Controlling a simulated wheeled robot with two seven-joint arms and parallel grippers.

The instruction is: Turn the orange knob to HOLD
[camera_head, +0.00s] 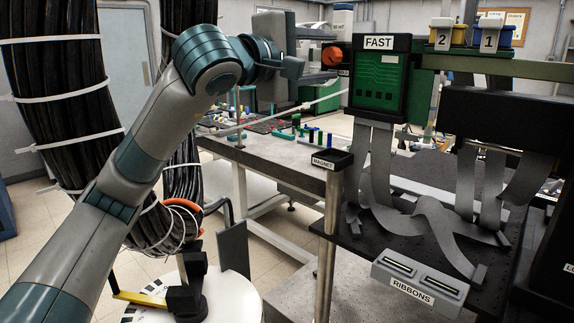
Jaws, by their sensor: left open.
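The orange knob (332,55) sits on a dark panel at the upper middle of the head view, just left of the green FAST board. Part of a label shows above it and part of one below; I cannot read a HOLD mark or the knob's setting. My left gripper (300,72) is at the end of the arm coming in from the left. It is open, its fingers pointing right toward the knob, close to it on its left side. I cannot tell whether they touch. My right gripper is not in view.
The green FAST board (378,85) stands right of the knob, with grey ribbons hanging below. A RIBBONS box (420,283) and a MAGNET tray (331,160) are lower down. A thick black cable bundle (58,90) hangs at the left. A workbench (270,153) stands behind.

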